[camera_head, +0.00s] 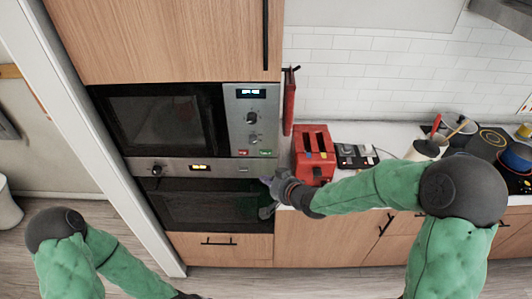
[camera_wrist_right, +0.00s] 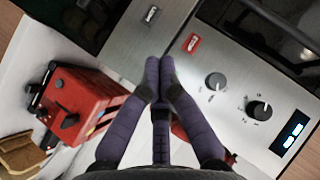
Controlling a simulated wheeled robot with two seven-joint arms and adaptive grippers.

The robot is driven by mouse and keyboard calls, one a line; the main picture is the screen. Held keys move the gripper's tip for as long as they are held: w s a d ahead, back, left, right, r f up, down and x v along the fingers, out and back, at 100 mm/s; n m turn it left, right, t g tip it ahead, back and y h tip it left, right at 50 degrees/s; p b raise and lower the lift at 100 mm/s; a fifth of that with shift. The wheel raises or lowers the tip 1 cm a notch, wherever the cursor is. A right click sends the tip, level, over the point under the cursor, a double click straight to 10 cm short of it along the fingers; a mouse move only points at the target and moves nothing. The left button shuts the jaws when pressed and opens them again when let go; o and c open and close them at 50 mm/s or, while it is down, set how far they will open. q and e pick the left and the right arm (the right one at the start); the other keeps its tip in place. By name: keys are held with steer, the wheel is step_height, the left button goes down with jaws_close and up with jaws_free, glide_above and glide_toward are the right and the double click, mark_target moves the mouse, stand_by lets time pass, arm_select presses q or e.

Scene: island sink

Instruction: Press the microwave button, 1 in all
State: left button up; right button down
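The built-in microwave (camera_head: 160,122) has a dark door and a steel control panel (camera_head: 253,130) on its right. The panel has a lit display, two knobs, a red button (camera_head: 243,153) and a green button (camera_head: 265,153) at the bottom. In the right wrist view the red button (camera_wrist_right: 192,42) is just beyond the fingertips; the green one is not visible there. My right gripper (camera_head: 267,183) is in front of the lower oven's panel, below the buttons. In the wrist view its fingertips (camera_wrist_right: 160,66) meet and hold nothing. Contact cannot be told. Of my left gripper, only a dark part shows at the bottom edge.
An oven (camera_head: 220,205) is below the microwave. A red toaster (camera_head: 314,155) stands on the counter close to the right of my right gripper. A red board (camera_head: 290,100) is upright beside the cabinet. Pots and utensils are farther right.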

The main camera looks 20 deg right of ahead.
mark_target(265, 153)
steer(key=shift+w+d+p, duration=0.4)
steer(key=shift+w, duration=1)
steer(key=shift+w+d+p, duration=0.45)
steer(key=shift+w, duration=0.95)
steer(key=shift+w+d+p, duration=0.4)
steer(key=shift+w, duration=1)
steer(key=shift+w, duration=0.15)
steer(key=shift+w+d, duration=0.1)
steer(key=shift+w, duration=0.15)
